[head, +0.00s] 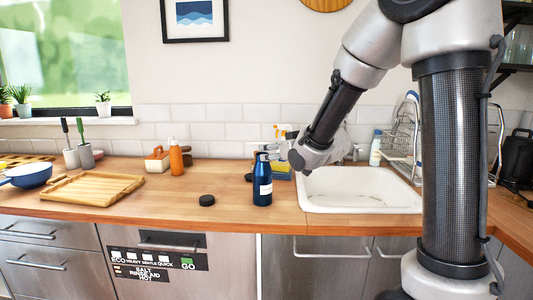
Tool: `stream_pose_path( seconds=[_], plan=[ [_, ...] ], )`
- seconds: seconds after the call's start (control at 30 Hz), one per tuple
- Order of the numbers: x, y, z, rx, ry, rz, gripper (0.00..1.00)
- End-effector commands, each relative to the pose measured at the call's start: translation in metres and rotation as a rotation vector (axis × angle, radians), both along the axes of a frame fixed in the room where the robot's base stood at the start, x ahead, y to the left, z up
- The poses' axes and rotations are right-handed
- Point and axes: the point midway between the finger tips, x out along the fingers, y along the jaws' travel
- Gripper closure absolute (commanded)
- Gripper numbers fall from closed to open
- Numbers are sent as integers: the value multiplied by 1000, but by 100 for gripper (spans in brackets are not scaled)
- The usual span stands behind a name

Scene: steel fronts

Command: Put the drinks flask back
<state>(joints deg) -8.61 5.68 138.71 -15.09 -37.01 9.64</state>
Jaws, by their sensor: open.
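A dark blue bottle (262,184) with a white label and a black looped top stands upright near the front edge of the wooden counter, left of the sink. It looks like the drinks flask. My arm reaches down from the upper right, and its wrist is above the sink's left edge, to the right of the blue bottle and apart from it in the picture. Nothing is seen holding the bottle.
A black round lid-like disc (207,200) lies left of the bottle. An orange bottle (176,158), a wooden tray (92,189) and a blue bowl (28,175) are farther left. The white sink (358,190) and a dish rack (402,140) are right. Counter front between tray and disc is clear.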

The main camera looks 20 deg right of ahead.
Motion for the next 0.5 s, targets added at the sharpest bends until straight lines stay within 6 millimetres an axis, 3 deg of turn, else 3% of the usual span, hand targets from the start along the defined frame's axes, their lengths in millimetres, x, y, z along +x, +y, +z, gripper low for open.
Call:
stream_pose_path(
  seconds=[0.2,0.5],
  plan=[
    [-30,-10,11,1,-2,0,36],
    [-44,-23,16,-20,29,-28,36]
  ],
)
